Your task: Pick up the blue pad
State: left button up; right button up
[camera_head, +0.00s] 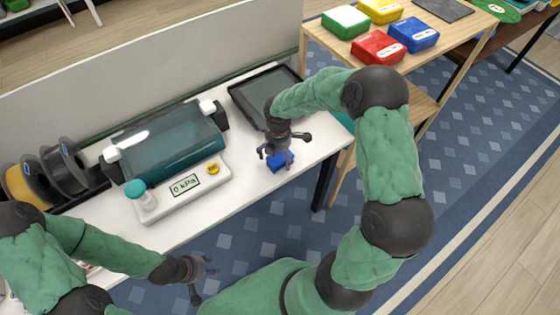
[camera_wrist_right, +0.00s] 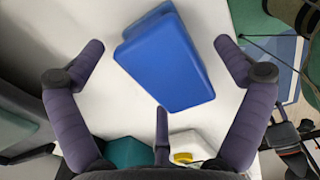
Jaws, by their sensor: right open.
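The blue pad (camera_head: 275,167) lies on the white table near its front right edge, partly covered by my right gripper in the head view. In the right wrist view the pad (camera_wrist_right: 168,62) is a thick rounded block, tilted in the picture, between the spread fingers. My right gripper (camera_head: 274,154) is open and empty, pointing down just above the pad. I cannot tell whether a finger touches it. My left gripper (camera_head: 203,281) is open and empty, in front of the table at the bottom of the head view, far from the pad.
A black tray (camera_head: 240,92) lies behind the pad. A wooden shelf (camera_head: 330,50) at the back right holds coloured boxes, including a blue box (camera_head: 414,35).

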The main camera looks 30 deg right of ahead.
aim_at(278, 154)
jog(key=shift+r, duration=0.1)
jog(key=c, duration=1.3)
jog(key=shift+o, duration=0.2)
jog(key=shift+r, duration=0.1)
jog(key=shift+r+p, duration=0.4)
jog(key=shift+r, duration=0.1)
notch_tip(278, 154, up, 2)
jog(key=shift+r+p, duration=0.2)
jog(key=shift+p, duration=0.5)
jog(key=s+a+r+p, duration=0.4)
jog(key=s+r, duration=0.5)
jog(key=s, duration=0.4)
jog(key=shift+a+r+p, duration=0.2)
jog(key=shift+a+p, duration=0.15)
jog(key=shift+a, duration=0.35)
